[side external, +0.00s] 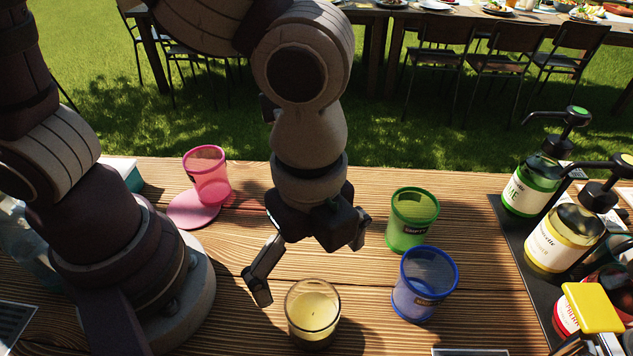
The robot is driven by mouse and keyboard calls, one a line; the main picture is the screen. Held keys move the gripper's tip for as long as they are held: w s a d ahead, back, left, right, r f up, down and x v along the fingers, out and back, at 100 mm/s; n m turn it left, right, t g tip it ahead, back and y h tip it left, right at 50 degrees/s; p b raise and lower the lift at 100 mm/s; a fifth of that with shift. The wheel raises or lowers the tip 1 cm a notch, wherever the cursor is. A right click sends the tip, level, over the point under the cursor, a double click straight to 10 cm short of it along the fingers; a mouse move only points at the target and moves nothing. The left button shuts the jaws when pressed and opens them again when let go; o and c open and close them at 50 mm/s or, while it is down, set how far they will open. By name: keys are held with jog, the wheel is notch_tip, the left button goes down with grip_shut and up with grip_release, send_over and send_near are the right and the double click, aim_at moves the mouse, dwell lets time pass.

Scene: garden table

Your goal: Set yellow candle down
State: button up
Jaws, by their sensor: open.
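The yellow candle (313,312) is pale yellow wax in a clear glass. It stands upright on the wooden table (225,290) near the front edge of the side external view. My gripper (312,268) is open and empty, above and behind the candle in the picture, with its fingers spread wide. The left finger hangs lower than the right one. I see no contact between the fingers and the glass.
A blue cup (425,284) and a green cup (411,219) stand right of the candle. Pump bottles (534,187) stand on a dark tray (509,232) at right. Bare wood lies left of the candle.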

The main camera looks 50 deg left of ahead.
jog(key=w+a+r+n+t+h, duration=0.1)
jog(key=w+a+r+n+t, duration=0.1)
jog(key=a+r+n, duration=0.3)
jog(key=w+a+n, duration=0.1)
jog(key=a+n, duration=0.3)
jog(key=shift+w+r+t, duration=0.3)
jog(key=shift+r, duration=0.1)
jog(key=a+n+t, duration=0.1)
jog(key=a+n, duration=0.1)
jog(key=n, duration=0.1)
jog(key=a+r+n+t, duration=0.1)
jog(key=a+n, duration=0.2)
jog(key=s+a+r+n, duration=0.1)
jog(key=a+n, duration=0.1)
jog(key=n, duration=0.1)
jog(key=shift+a+t+y, duration=0.35)
jog(key=shift+t+y, duration=0.05)
jog(key=shift+o, duration=0.3)
jog(key=shift+s+a+n, duration=0.1)
jog(key=shift+a+n, duration=0.2)
jog(key=shift+n, duration=0.4)
